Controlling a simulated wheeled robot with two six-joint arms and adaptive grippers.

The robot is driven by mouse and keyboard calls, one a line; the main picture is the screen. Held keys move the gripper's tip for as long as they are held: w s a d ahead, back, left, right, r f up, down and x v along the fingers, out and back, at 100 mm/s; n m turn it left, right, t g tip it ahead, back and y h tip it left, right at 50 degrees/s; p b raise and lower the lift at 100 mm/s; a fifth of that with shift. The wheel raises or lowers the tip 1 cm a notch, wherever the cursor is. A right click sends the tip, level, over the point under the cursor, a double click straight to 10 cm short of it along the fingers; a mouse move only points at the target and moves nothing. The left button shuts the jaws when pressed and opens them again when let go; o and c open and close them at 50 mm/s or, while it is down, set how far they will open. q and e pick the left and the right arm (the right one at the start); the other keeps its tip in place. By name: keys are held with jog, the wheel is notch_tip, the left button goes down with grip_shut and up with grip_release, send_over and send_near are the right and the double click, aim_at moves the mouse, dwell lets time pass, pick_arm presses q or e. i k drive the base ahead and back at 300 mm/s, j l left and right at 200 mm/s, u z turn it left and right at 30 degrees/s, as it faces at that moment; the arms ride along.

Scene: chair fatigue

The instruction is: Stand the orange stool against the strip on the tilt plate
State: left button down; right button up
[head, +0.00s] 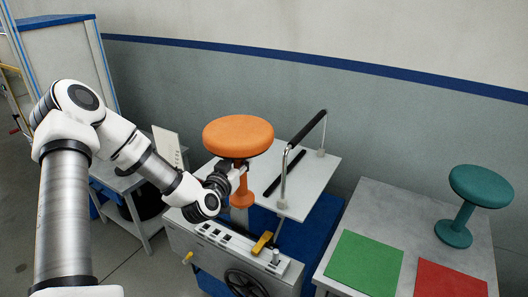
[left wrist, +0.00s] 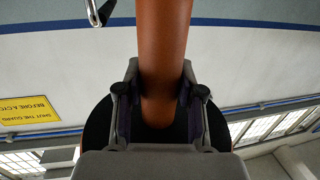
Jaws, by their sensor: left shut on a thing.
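The orange stool (head: 238,137) is upright, with a round seat on a slim column and a small flared base (head: 242,198). My left gripper (head: 240,172) is shut on its column, below the seat. In the left wrist view the orange column (left wrist: 163,50) runs between the fingers (left wrist: 160,100). The white tilt plate (head: 318,165) lies behind and right of the stool, and the black strip (head: 291,173) lies across it, apart from the stool. The base overlaps the plate's near left part in the picture; I cannot tell whether it touches. My right gripper is not in view.
A black bar (head: 307,131) on metal posts spans the plate's right side. The machine front (head: 225,245) has a yellow lever (head: 262,242) and handwheel. At right, a grey table (head: 395,215) carries a green mat (head: 365,262), a red mat (head: 448,280) and a teal stool (head: 480,187).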

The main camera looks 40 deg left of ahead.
aim_at(274, 167)
jog(key=i+j, duration=0.25)
jog(key=i, duration=0.25)
jog(key=i+j, duration=0.25)
jog(key=i, duration=0.3)
